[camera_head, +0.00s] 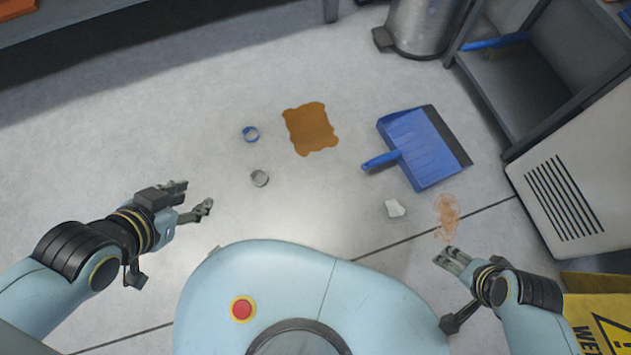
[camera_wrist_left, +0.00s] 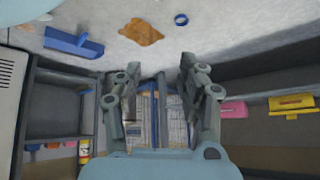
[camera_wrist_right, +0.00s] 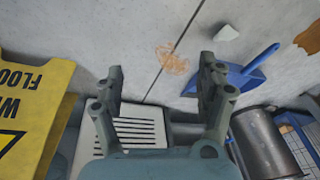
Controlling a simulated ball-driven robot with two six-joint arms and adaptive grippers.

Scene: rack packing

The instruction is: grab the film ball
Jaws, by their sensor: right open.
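The film ball looks to be the small crumpled whitish lump (camera_head: 395,208) on the grey floor, below the blue dustpan. It also shows near the top of the right wrist view (camera_wrist_right: 227,33). My right gripper (camera_head: 447,256) is open and empty, below and to the right of the lump in the head view and apart from it. Its spread fingers show in the right wrist view (camera_wrist_right: 160,68). My left gripper (camera_head: 194,197) is open and empty over the floor at the left, far from the lump. Its fingers are apart in the left wrist view (camera_wrist_left: 160,68).
A metal bin (camera_head: 420,28), shelving and a yellow sign (camera_head: 600,318) stand at the right.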

